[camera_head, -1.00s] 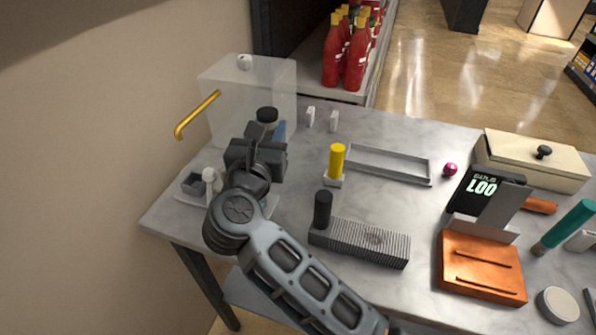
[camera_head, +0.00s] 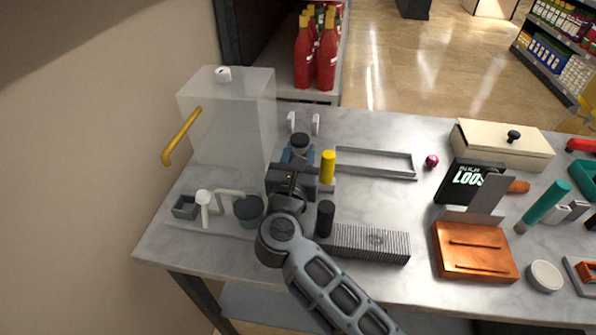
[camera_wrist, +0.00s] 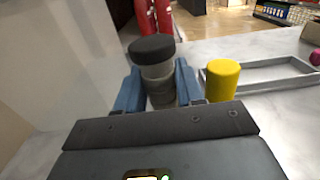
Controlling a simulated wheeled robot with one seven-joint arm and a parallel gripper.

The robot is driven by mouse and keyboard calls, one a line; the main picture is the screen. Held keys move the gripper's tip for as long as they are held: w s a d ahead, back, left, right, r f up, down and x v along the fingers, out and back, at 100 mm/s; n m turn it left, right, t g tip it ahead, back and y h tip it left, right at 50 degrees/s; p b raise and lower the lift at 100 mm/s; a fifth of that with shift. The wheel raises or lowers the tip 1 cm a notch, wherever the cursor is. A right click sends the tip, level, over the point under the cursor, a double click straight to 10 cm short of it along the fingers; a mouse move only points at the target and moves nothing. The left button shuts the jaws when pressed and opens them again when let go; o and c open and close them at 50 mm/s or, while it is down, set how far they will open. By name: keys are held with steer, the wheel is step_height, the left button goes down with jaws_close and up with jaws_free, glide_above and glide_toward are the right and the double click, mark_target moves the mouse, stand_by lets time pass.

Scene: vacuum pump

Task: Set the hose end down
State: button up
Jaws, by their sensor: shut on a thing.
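The hose end (camera_head: 299,141) is a short grey cylinder with a wide black top. In the wrist view the hose end (camera_wrist: 153,50) stands upright between the two blue fingers. My gripper (camera_head: 298,156) is shut on it; it also shows in the wrist view (camera_wrist: 158,92). The gripper is over the left part of the table, between the clear box and the yellow cylinder. The lower part of the hose end is hidden by the gripper, so I cannot tell whether it touches the table.
A clear box (camera_head: 228,115) with a yellow handle (camera_head: 181,136) stands behind left. A yellow cylinder (camera_head: 328,167) is close on the right. A pump-like set with a teal pot (camera_head: 248,208) is at left. A grey frame (camera_head: 375,162) and ribbed block (camera_head: 368,243) lie right.

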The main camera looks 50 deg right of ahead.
steer(key=shift+f, duration=2.35)
steer(key=shift+f, duration=0.1)
steer(key=shift+f, duration=0.1)
steer(key=o, duration=0.9)
steer(key=shift+c, duration=0.2)
steer(key=shift+r, duration=0.3)
steer(key=b+v, duration=0.3)
steer(key=v, duration=0.9)
steer(key=shift+f, duration=0.1)
